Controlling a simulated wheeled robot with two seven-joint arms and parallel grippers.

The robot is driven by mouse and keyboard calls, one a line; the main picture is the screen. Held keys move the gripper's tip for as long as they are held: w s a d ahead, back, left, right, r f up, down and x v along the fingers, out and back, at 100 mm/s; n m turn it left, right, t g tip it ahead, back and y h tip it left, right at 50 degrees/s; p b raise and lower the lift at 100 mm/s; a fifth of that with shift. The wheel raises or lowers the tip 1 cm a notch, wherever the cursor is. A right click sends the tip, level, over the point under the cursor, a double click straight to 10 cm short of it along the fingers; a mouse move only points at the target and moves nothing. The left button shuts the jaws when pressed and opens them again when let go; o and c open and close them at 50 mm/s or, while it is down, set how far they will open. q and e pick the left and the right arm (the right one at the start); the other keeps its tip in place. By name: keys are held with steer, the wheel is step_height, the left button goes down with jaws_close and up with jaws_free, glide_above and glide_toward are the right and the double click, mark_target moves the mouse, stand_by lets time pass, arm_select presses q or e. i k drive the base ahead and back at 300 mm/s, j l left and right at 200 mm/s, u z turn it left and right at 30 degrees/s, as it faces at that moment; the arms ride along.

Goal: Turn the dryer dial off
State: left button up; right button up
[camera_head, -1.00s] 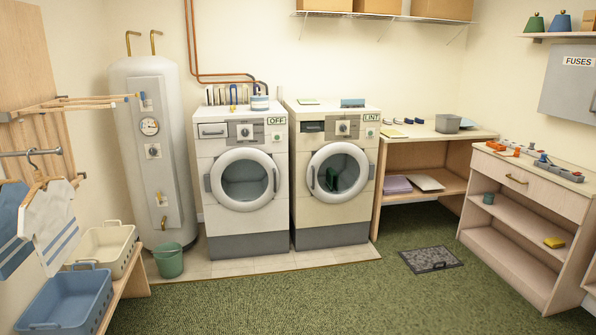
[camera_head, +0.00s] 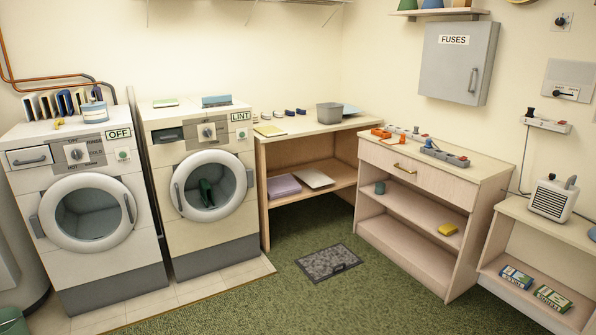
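Two white front-loading machines stand side by side at the left. The right machine (camera_head: 158,158) has a sign reading LINT (camera_head: 241,116) and a round grey dial (camera_head: 207,132) on its panel; it looks like the dryer. Something dark green shows behind its round door (camera_head: 209,186). The left machine (camera_head: 25,185) has an OFF sign (camera_head: 118,133) and a dial (camera_head: 77,153) with words such as COLD and HOT around it. I cannot read either dial's setting surely. Neither of my grippers is in view.
A wooden bench (camera_head: 325,128) stands right of the machines, then a drawer cabinet (camera_head: 440,170) and a low shelf with a small heater (camera_head: 552,199). A grey mat (camera_head: 329,262) lies on the open green carpet (camera_head: 260,305). A fuse box (camera_head: 460,62) hangs above.

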mark_target(207, 133)
steer(key=i+z, duration=0.3)
steer(key=i, duration=1.3)
steer(key=i+l+u, duration=0.1)
steer(key=i+u, duration=0.15)
steer(key=i, duration=0.3)
steer(key=i+l+u, duration=0.2)
steer(key=i, duration=0.3)
steer(key=i+l+u, duration=0.25)
steer(key=i, duration=0.25)
steer(key=i+l+u, duration=0.2)
steer(key=i+l, duration=0.2)
steer(key=i, duration=0.1)
